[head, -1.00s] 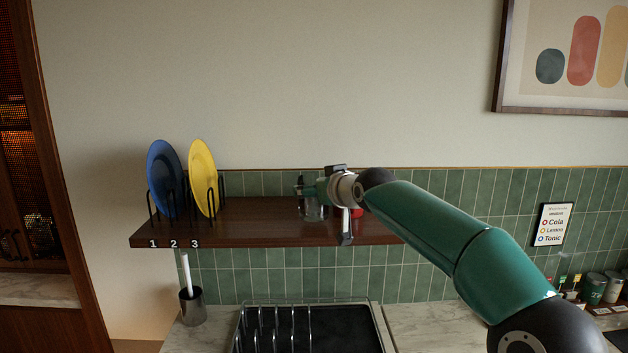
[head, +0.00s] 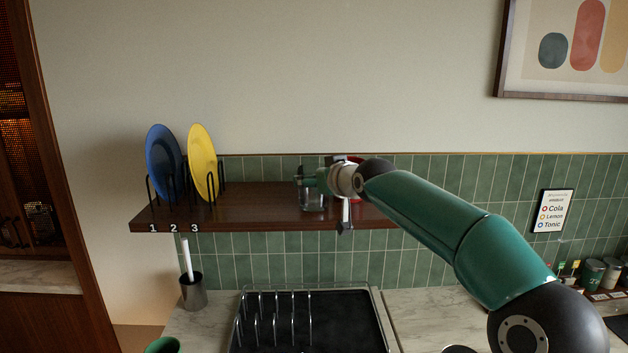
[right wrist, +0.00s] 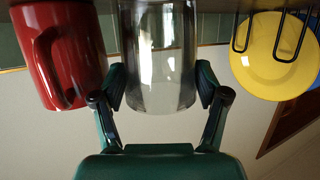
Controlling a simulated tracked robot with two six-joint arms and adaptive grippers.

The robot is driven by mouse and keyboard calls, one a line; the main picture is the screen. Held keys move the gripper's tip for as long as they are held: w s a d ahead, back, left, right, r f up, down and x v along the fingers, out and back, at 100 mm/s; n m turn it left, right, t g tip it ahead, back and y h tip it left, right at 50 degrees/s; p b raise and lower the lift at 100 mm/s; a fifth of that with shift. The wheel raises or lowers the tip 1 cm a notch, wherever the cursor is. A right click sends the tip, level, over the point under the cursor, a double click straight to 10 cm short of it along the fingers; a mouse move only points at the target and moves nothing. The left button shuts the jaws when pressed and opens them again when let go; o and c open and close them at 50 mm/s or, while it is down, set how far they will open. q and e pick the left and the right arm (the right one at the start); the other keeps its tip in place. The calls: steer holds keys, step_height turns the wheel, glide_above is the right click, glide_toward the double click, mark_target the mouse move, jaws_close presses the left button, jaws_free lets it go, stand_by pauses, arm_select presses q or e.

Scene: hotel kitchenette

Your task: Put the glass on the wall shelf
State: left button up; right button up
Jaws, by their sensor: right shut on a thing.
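The clear glass (head: 314,201) is upright at the middle of the dark wooden wall shelf (head: 250,214), and it looks to be at the shelf's surface; I cannot tell whether its base touches. My right gripper (head: 312,178) reaches in from the right and is shut around the glass. In the right wrist view, which looks upside down, the glass (right wrist: 165,60) is between the two fingers of the gripper (right wrist: 163,88). My left gripper is not in view.
A red mug (right wrist: 62,55) stands on the shelf close beside the glass, mostly hidden behind my wrist in the head view. A blue plate (head: 161,165) and a yellow plate (head: 202,165) stand in black racks at the shelf's left. A dish rack (head: 335,320) is below.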

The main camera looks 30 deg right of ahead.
steer(key=shift+f, duration=0.1)
steer(key=o, duration=1.5)
steer(key=shift+v, duration=6)
